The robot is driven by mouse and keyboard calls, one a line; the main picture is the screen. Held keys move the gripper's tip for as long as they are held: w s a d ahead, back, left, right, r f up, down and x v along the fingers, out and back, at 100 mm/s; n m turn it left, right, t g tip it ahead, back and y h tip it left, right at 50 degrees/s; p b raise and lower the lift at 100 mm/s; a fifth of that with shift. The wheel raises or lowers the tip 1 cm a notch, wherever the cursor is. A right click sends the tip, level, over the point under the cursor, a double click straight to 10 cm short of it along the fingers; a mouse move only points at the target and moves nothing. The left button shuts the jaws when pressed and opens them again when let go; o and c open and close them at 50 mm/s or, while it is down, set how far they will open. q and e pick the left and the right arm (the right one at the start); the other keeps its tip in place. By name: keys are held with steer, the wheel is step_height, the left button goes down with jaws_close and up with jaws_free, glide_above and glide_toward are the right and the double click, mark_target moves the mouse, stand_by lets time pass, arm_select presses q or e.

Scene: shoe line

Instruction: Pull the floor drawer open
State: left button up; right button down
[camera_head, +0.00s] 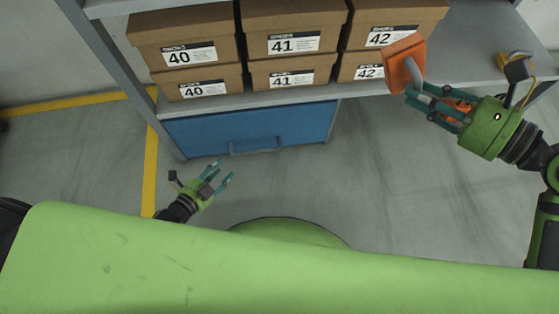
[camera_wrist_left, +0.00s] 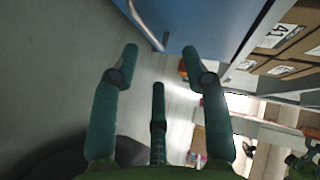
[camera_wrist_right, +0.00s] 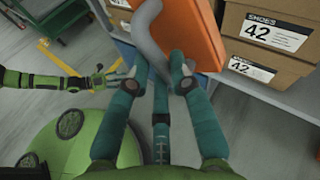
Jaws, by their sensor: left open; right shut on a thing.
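The blue floor drawer (camera_head: 250,127) sits under the shelf, its front looking flush with the frame. Its bar handle (camera_head: 255,146) runs along the lower front. In the left wrist view the drawer front (camera_wrist_left: 205,20) and handle (camera_wrist_left: 146,25) are at the top. My left gripper (camera_head: 222,170) is open and empty, in front of the drawer, just left of the handle and apart from it. My right gripper (camera_head: 415,94) is shut on the grey handle of an orange tool (camera_head: 400,67). That tool also shows in the right wrist view (camera_wrist_right: 195,30).
The orange tool is close to the right-hand boxes. A grey post (camera_head: 115,70) stands at the left. The floor (camera_head: 280,180) before the drawer is clear.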

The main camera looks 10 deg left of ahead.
mark_target(256, 152)
arm_select(q)
step_height(256, 152, down, 6)
steer(key=w+d+f+m+t+h+b, duration=0.15)
steer(key=m+b, duration=0.25)
steer(key=b, duration=0.7)
steer(key=shift+h, duration=0.65)
steer(key=shift+d+r+b+x, duration=0.15)
steer(key=shift+b+x, duration=0.9)
steer(key=shift+x, duration=1.05)
steer(key=shift+d+r+b+x, duration=0.1)
steer(key=shift+r+b+x, duration=0.15)
steer(key=shift+b+x, duration=1.3)
steer(key=shift+d+r+b+x, duration=0.15)
steer(key=shift+b+x, duration=0.35)
steer(key=shift+x, duration=2.1)
steer(key=shift+s, duration=0.15)
steer(key=shift+c, duration=0.4)
jaws_close()
